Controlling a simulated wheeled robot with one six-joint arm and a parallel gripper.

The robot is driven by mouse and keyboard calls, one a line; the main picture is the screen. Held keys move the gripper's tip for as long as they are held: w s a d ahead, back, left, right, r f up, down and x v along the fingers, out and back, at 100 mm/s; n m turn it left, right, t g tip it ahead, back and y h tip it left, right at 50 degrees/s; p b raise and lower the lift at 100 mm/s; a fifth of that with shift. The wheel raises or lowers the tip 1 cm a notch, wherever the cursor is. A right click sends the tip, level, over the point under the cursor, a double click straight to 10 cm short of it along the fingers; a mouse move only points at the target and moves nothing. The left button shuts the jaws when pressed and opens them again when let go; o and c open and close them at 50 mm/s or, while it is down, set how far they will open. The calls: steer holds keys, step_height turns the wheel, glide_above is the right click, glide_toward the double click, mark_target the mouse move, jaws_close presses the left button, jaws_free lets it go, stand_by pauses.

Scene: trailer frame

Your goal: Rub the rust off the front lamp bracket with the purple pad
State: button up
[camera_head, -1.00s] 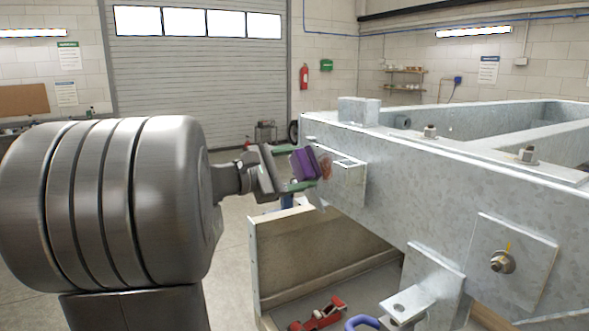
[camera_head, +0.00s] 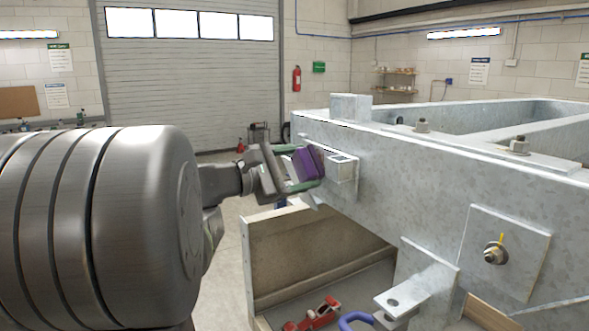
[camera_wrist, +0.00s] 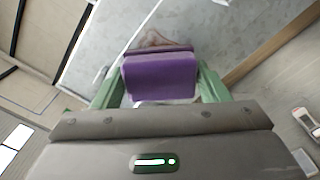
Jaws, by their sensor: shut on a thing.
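My gripper (camera_head: 305,167) is shut on the purple pad (camera_head: 309,162), which sits between its green fingers. In the wrist view the pad (camera_wrist: 160,78) is gripped from both sides. The pad is at the bracket's left side, touching or very close; I cannot tell which. A reddish-brown rust patch (camera_wrist: 152,39) shows just beyond the pad in the wrist view. The pad hides part of it.
A lower bracket (camera_head: 403,297) with a hole and a bolted plate (camera_head: 505,258) stick out on the frame's near side. Below are a brown panel (camera_head: 310,252), a red tool (camera_head: 318,313) and a blue curved handle (camera_head: 357,320). Open floor lies left of the panel.

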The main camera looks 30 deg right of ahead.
mark_target(311, 174)
steer(key=shift+s+d+b, duration=0.15)
steer(key=shift+s+b, duration=0.3)
steer(key=shift+s, duration=0.65)
steer(key=shift+s+d+b, duration=0.15)
steer(key=shift+s+b, duration=0.25)
steer(key=shift+s, duration=0.65)
steer(key=shift+w, duration=0.1)
steer(key=shift+w, duration=0.15)
steer(key=shift+w+a, duration=0.15)
steer(key=shift+w, duration=1.5)
steer(key=shift+w+a, duration=0.1)
steer(key=shift+w, duration=1.55)
steer(key=shift+s, duration=0.1)
steer(key=shift+s+d+b, duration=0.2)
steer(key=shift+s+b, duration=1.1)
steer(key=shift+s, duration=2.15)
